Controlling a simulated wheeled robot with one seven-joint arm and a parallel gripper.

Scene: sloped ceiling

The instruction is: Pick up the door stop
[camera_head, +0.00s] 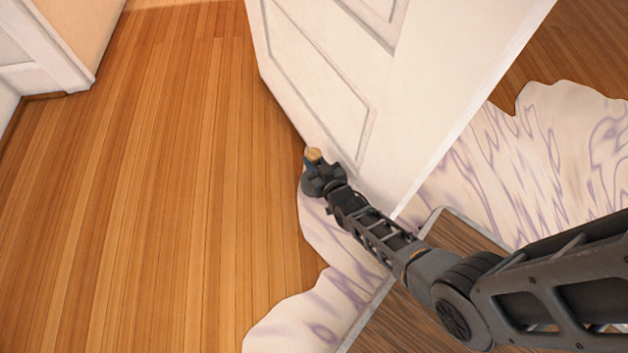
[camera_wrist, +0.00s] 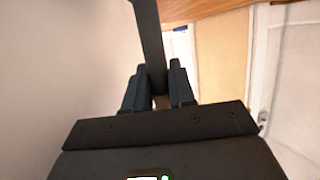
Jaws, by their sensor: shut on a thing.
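A small tan piece (camera_head: 314,155), which looks like part of the door stop, shows at the tip of my gripper (camera_head: 315,168) in the head view, close to the lower edge of the white door. In the wrist view my gripper (camera_wrist: 158,78) has its fingers closed around a dark grey bar (camera_wrist: 148,40) that runs up out of the frame. I cannot tell for sure whether the bar and the tan piece are one thing. My gripper hides most of what it holds.
The white panelled door (camera_head: 320,90) stands right beside my gripper. A white and purple patterned rug (camera_head: 490,165) lies below and behind the door. A dark wooden surface (camera_head: 400,315) is under my arm. The wooden floor (camera_head: 170,190) to the left is clear.

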